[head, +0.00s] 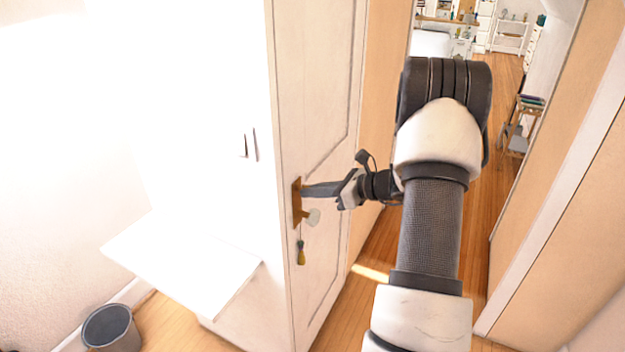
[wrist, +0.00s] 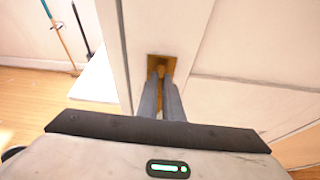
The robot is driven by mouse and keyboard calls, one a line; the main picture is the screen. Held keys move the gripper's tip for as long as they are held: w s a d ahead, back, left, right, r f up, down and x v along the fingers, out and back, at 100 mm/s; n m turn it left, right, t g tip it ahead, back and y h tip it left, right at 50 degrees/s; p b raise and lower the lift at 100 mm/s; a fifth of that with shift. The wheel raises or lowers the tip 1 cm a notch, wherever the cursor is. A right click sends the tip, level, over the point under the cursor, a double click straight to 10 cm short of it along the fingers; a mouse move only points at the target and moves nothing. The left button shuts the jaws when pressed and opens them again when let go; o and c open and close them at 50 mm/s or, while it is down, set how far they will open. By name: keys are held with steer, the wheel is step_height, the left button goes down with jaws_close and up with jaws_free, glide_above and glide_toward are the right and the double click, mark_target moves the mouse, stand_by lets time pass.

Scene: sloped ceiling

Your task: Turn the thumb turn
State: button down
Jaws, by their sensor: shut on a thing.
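The thumb turn (wrist: 159,69) is a small brass knob on a brass plate (wrist: 175,63) fixed to the white door. In the head view the brass plate (head: 297,207) sits near the door's left edge. My gripper (head: 306,189) reaches it from the right, with its fingertips at the upper part of the plate. In the wrist view my gripper (wrist: 160,78) has one finger on each side of the thumb turn and is shut on it. The fingers partly hide the knob, so its angle is hard to tell.
A pale round piece (head: 313,216) and a hanging key with a yellowish tag (head: 301,253) are just below my fingers. The white panelled door (head: 318,95) stands beside a wooden-floored passage. A grey bin (head: 110,328) is at the lower left.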

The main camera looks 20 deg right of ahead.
steer(key=m+y+p, duration=0.1)
steer(key=p, duration=0.1)
steer(key=m+g+y+p, duration=0.1)
steer(key=m, duration=0.1)
steer(key=shift+w+d+r+p, duration=0.1)
steer(key=shift+d+r+p, duration=0.05)
steer(key=shift+p, duration=0.2)
steer(key=m, duration=0.1)
steer(key=m+y+p, duration=0.1)
steer(key=shift+d+f+m+g+y, duration=0.1)
steer(key=shift+f+m+g+y, duration=0.1)
steer(key=shift+m+g+y, duration=0.15)
steer(key=m+y, duration=0.1)
steer(key=m, duration=0.2)
steer(key=shift+w+f+m+y, duration=0.1)
steer(key=shift+f+m+y, duration=0.15)
steer(key=shift+y, duration=0.1)
steer(key=shift+m+y+b, duration=0.6)
steer(key=shift+m, duration=0.7)
steer(key=c, duration=1.9)
jaws_free()
